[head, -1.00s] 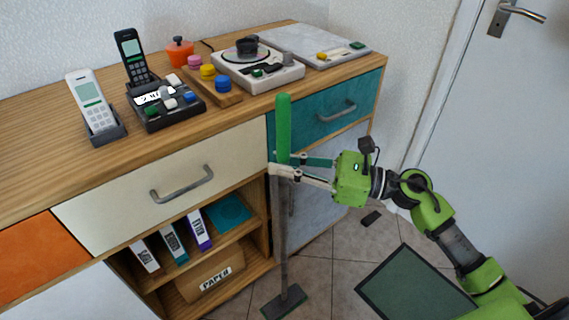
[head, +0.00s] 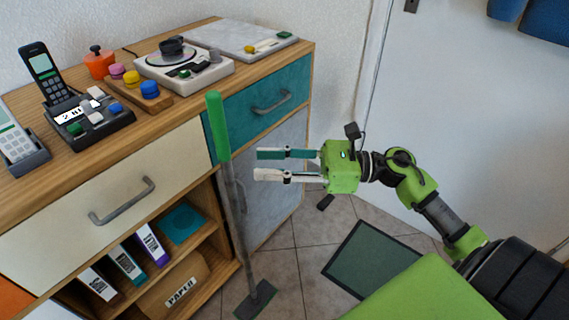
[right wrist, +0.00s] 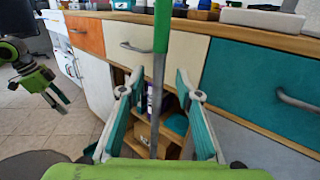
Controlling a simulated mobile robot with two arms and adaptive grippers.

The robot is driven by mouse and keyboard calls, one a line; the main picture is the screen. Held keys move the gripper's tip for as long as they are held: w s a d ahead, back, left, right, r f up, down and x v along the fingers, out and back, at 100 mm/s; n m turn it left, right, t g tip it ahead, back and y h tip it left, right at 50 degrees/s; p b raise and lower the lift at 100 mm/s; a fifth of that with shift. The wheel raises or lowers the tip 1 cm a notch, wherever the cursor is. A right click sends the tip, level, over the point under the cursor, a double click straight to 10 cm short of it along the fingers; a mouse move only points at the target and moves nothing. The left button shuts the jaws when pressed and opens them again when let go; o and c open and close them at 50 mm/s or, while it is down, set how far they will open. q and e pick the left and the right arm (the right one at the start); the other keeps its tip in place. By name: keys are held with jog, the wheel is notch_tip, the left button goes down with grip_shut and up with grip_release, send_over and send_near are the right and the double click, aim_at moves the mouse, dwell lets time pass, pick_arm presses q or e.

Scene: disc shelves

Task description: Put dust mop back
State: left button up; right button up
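The dust mop (head: 232,195) has a green grip, a grey pole and a flat dark head on the floor. It stands slightly tilted in front of the cabinet, close to the teal drawer. My right gripper (head: 256,164) is open and empty, to the right of the pole and apart from it. In the right wrist view the mop (right wrist: 157,75) stands upright between the open fingers of my right gripper (right wrist: 152,85), beyond their tips. My left gripper (right wrist: 58,98) shows at the left of the right wrist view, its fingers apart.
The wooden cabinet (head: 60,184) has a cream drawer (head: 80,200), a teal drawer (head: 285,105) and an open shelf with binders and a paper box (head: 185,285). Phones and a turntable (head: 185,70) stand on top. A dark green mat (head: 370,260) lies on the tiled floor. A white door is at right.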

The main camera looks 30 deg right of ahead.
jog(key=w+d+r+m+t+h, duration=0.1)
jog(key=w+d+m+t+h, duration=0.25)
jog(key=m, duration=0.55)
jog(key=w+d+r+m+t+h, duration=0.1)
jog(key=d+m+t+h, duration=0.25)
jog(key=m+t, duration=0.35)
jog(key=s+d+f+m+g+h, duration=0.1)
jog(key=d+f+m+g+h, duration=0.1)
jog(key=f+m+h, duration=0.65)
jog(key=s+d+f+m+g+h, duration=0.1)
jog(key=d+f+m+g+h, duration=0.3)
jog(key=m, duration=0.7)
jog(key=s+a+f+m+g+y, duration=0.2)
jog(key=s+a+f+m+g, duration=0.3)
jog(key=s, duration=0.6)
jog(key=s+a+f+m+g+y, duration=0.2)
jog(key=s+a+f+m+g, duration=0.3)
jog(key=s+a+f, duration=0.5)
notch_tip(320, 180, down, 2)
jog(key=shift+s+f+g, duration=0.1)
jog(key=shift+s+g, duration=0.25)
jog(key=shift+s, duration=0.1)
